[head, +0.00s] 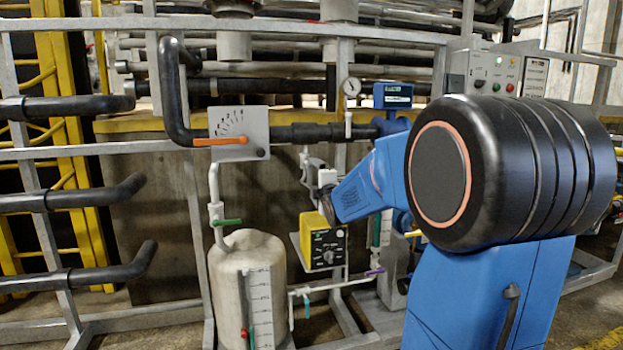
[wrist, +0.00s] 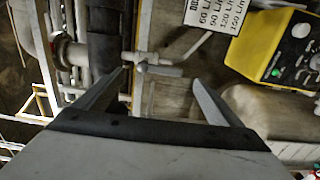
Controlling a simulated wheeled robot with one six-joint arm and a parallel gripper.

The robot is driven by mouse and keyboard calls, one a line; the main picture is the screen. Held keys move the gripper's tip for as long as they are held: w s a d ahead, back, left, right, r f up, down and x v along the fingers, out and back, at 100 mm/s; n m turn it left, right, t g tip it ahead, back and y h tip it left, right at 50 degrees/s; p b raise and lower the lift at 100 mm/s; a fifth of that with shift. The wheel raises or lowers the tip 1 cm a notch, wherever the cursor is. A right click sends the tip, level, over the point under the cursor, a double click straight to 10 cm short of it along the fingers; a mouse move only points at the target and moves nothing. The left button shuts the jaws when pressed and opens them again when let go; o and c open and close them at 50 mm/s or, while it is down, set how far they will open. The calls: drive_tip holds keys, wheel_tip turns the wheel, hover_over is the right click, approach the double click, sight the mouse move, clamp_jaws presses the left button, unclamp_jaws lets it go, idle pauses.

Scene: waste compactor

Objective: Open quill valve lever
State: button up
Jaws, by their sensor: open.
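My gripper (wrist: 161,76) is open in the wrist view, its two fingers spread apart. A small light-grey valve fitting (wrist: 150,69) beside a dark pipe shows between and just beyond the fingertips. A thin pale bar (wrist: 203,45) runs from its right side up and right; I cannot tell whether it is the quill valve lever. The fingers do not visibly grip anything. In the head view my gripper (head: 308,166) is under the dark horizontal pipe (head: 300,133), left of the blue arm. The fitting is hard to separate from the gripper there.
A yellow dosing unit (head: 323,240) hangs just below my gripper. A pale tank (head: 237,255) with a green-handled valve (head: 228,222) stands lower left. An orange lever (head: 220,141) lies horizontal on a scale plate. A purple-handled valve (head: 374,272) is lower right.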

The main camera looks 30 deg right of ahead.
drive_tip(key=v, duration=1)
idle(0.3)
